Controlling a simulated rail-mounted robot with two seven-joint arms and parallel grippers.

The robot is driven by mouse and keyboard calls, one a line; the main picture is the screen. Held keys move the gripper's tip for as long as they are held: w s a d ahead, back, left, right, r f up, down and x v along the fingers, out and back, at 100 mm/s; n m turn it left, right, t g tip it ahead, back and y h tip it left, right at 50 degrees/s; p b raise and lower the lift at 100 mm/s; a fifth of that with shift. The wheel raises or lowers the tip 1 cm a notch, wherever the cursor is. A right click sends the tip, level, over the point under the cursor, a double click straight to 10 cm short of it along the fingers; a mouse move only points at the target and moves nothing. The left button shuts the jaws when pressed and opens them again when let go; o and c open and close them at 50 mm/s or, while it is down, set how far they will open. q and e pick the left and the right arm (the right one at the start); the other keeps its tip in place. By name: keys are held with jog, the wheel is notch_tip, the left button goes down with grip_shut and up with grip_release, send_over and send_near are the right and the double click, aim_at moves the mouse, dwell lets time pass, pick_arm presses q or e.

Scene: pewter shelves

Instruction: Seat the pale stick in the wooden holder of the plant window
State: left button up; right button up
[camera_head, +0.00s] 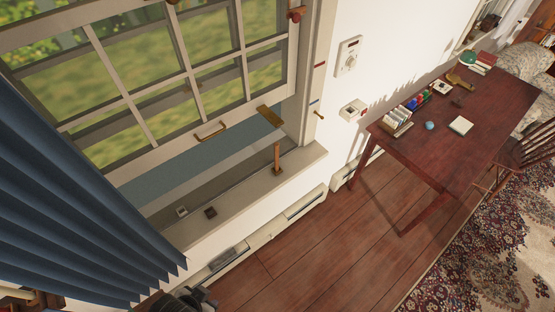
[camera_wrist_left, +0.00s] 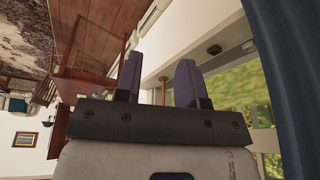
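A thin wooden stick (camera_head: 277,155), orange-brown in this light, stands upright near the right end of the window sill. It also shows in the left wrist view (camera_wrist_left: 163,92), in the gap between my fingers but farther off. A small dark brown square block (camera_head: 211,212), perhaps the wooden holder, sits on the sill to the left; it seems to show in the left wrist view (camera_wrist_left: 214,50). My left gripper (camera_wrist_left: 158,80) is open and empty, with two purple fingers apart. In the head view only dark parts of it (camera_head: 190,301) show at the bottom edge. My right gripper is out of view.
A small grey item (camera_head: 181,211) lies on the sill left of the block. The window sash (camera_head: 150,165) is raised above the sill. A blue curtain (camera_head: 80,210) hangs at the left. A red-brown desk (camera_head: 455,130) with small items stands right. The sill between block and stick is clear.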

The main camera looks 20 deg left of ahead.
pick_arm(q)
jog(key=shift+d, duration=0.1)
jog(key=o, duration=0.3)
jog(key=shift+d, duration=0.1)
